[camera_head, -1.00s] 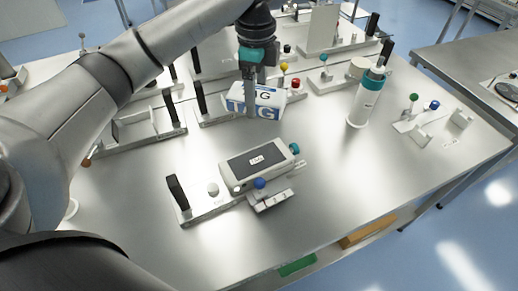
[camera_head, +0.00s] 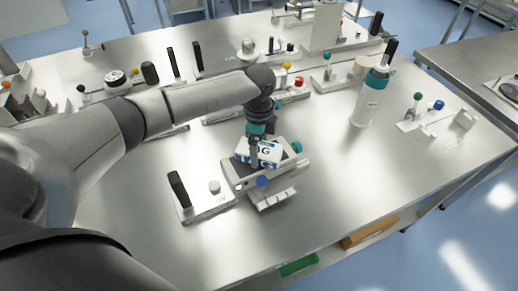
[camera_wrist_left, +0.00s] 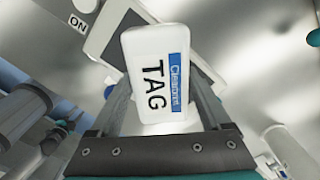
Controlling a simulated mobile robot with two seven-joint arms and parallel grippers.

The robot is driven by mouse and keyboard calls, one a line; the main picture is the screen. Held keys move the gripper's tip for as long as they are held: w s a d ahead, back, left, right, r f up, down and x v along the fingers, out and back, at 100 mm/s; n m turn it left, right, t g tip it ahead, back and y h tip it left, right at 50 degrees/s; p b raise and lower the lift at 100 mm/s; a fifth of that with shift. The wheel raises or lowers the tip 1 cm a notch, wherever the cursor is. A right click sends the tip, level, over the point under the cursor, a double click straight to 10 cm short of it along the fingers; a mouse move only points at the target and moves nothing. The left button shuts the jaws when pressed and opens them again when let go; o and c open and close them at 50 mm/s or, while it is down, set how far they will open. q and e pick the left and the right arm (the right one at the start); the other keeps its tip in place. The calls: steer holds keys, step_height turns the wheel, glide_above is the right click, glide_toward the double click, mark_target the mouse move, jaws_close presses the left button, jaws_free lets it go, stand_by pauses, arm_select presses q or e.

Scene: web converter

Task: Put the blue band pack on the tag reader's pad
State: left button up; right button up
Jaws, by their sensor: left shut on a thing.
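The blue band pack (camera_head: 270,153) is a white box with a blue band and "TAG" lettering. My left gripper (camera_head: 255,157) is shut on it and holds it over the tag reader (camera_head: 234,180), a pale device with a dark pad and a teal knob at its right end. The pack hides most of the pad; I cannot tell whether they touch. In the left wrist view the pack (camera_wrist_left: 154,65) sits between the fingers of the gripper (camera_wrist_left: 157,90), with part of the reader (camera_wrist_left: 100,32) behind it. My right gripper is not in view.
A black upright handle (camera_head: 179,189) stands left of the reader, and a blue knob (camera_head: 262,182) is at its front. A white bottle with a teal collar (camera_head: 366,103) stands to the right. Several fixtures line the back. The table's front is clear.

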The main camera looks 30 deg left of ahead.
arm_select(q)
steer(key=shift+f, duration=0.2)
steer(key=shift+f, duration=0.15)
steer(key=o, duration=1.4)
steer(key=shift+c, duration=0.2)
step_height(320, 180, up, 12)
steer(key=shift+r+p, duration=0.2)
steer(key=shift+p, duration=0.1)
